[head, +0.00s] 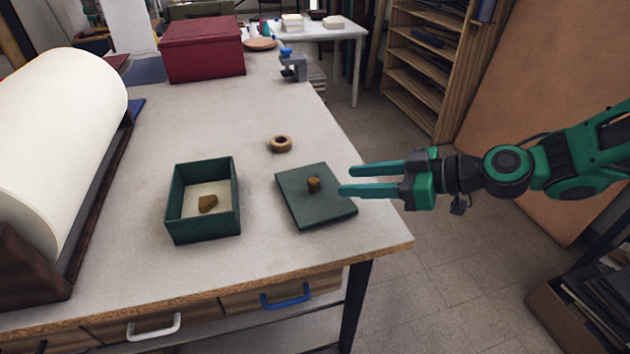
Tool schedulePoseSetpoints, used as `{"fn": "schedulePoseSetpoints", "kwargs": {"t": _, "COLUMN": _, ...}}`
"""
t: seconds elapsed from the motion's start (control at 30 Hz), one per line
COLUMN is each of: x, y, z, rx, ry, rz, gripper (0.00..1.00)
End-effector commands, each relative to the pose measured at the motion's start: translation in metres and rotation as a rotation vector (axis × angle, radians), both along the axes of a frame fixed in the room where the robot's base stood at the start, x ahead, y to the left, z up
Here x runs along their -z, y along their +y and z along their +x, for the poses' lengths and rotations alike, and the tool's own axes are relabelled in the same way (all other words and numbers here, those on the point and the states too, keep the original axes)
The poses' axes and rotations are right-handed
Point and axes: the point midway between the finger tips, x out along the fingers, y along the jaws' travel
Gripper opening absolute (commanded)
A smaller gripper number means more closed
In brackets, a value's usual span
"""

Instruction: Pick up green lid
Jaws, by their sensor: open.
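The green lid (328,208) is a flat square with a small brown knob (314,184) on top. It lies on the table near the right edge, to the right of an open green box (203,233). The box has a pale inside and holds a small brown lump (208,204). My gripper (346,181) is open and empty, its two green fingers pointing left toward the knob. In the picture the fingertips overlap the lid's right part. I cannot tell their height above the lid.
A brown ring (281,144) lies behind the lid. A large white roll (60,140) in a dark wooden holder stands at the left. A red box (202,50) and a blue-grey clamp (292,66) are farther back. The table (150,285) is clear around the lid.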

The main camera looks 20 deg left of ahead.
Motion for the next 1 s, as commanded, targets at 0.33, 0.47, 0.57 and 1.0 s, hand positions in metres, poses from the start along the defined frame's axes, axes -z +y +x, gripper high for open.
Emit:
{"fn": "schedulePoseSetpoints", "kwargs": {"t": 0.33, "x": 0.016, "y": 0.050, "z": 0.001, "rx": -0.019, "ry": 0.001, "rz": 0.005, "gripper": 0.42}}
{"fn": "schedulePoseSetpoints", "kwargs": {"t": 0.47, "x": 0.020, "y": 0.060, "z": 0.002, "rx": -0.020, "ry": -0.001, "rz": 0.004, "gripper": 0.42}}
{"fn": "schedulePoseSetpoints", "kwargs": {"t": 0.57, "x": 0.022, "y": 0.066, "z": 0.002, "rx": -0.021, "ry": -0.002, "rz": 0.004, "gripper": 0.42}}
{"fn": "schedulePoseSetpoints", "kwargs": {"t": 1.0, "x": 0.039, "y": 0.110, "z": 0.007, "rx": -0.022, "ry": -0.001, "rz": 0.004, "gripper": 0.42}}
